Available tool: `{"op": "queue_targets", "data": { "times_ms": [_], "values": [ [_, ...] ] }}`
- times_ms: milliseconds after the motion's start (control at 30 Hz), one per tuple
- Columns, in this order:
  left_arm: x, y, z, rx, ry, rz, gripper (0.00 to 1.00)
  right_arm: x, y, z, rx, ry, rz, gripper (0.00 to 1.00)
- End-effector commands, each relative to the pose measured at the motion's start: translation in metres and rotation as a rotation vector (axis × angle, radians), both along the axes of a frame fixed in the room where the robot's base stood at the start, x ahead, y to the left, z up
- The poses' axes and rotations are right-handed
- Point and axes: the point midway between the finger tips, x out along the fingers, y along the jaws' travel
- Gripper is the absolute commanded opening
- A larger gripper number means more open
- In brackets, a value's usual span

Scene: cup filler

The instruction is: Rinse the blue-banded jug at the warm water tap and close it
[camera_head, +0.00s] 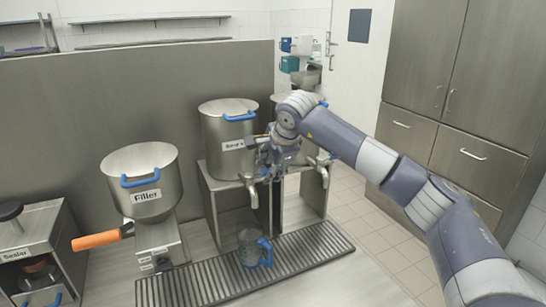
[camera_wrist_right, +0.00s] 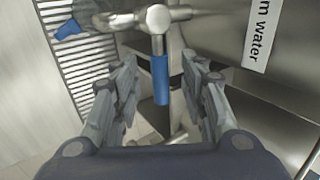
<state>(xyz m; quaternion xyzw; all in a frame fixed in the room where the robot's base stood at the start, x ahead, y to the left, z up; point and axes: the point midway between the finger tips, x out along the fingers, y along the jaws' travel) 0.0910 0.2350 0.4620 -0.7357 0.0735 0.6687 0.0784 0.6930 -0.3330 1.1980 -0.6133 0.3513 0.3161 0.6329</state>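A clear jug (camera_head: 249,251) with a blue handle stands upright on the slatted drain grate, below and in front of a tank's tap (camera_head: 252,190). A blue band cannot be made out, nor what is in the jug. My right gripper (camera_head: 267,165) is at the tank fronts, high above the jug. In the right wrist view a metal tap (camera_wrist_right: 157,20) with a blue lever (camera_wrist_right: 161,80) shows beyond and between my open fingers (camera_wrist_right: 162,82). A label ending in "m water" (camera_wrist_right: 261,30) is beside it. Finger contact with the lever cannot be told. My left gripper is out of view.
A steel tank (camera_head: 222,128) and a second one partly behind my arm stand on metal stands above the drain grate (camera_head: 190,288). A filler hopper (camera_head: 155,195) with an orange handle (camera_head: 96,240) and a sealing machine (camera_head: 40,250) stand to the left.

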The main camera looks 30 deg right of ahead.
Motion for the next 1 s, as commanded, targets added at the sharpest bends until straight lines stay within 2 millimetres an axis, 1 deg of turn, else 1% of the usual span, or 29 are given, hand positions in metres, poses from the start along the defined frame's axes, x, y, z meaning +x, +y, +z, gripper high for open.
{"op": "queue_targets", "data": {
  "times_ms": [33, 100, 333, 367, 400, 467, 500, 533, 833, 1000],
  "values": [
    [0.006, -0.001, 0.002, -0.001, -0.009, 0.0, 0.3, 0.001, 0.0, -0.002, 0.0, 0.001, 0.0, 0.4],
    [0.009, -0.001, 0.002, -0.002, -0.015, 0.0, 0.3, 0.002, 0.0, -0.003, -0.001, -0.001, -0.001, 0.4],
    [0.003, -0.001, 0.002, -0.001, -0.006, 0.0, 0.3, 0.003, 0.0, -0.004, -0.001, -0.001, -0.001, 0.4],
    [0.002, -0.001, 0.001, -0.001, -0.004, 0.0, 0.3, 0.003, 0.0, -0.004, -0.001, -0.001, -0.001, 0.35],
    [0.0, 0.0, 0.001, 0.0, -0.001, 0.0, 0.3, 0.003, 0.0, -0.004, 0.0, -0.001, 0.0, 0.26],
    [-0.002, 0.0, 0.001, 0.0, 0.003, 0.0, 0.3, 0.003, 0.0, -0.004, 0.0, -0.001, 0.0, 0.12],
    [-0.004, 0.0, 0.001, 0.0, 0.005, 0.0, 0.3, 0.003, 0.0, -0.004, -0.001, -0.001, 0.001, 0.03],
    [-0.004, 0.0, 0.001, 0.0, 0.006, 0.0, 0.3, 0.003, 0.0, -0.004, -0.001, -0.001, 0.001, 0.0],
    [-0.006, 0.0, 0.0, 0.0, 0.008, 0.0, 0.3, 0.001, 0.001, -0.004, -0.002, 0.0, -0.013, 0.0],
    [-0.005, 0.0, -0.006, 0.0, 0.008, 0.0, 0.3, -0.005, 0.006, -0.005, -0.004, 0.0, -0.142, 0.0]
  ]
}}
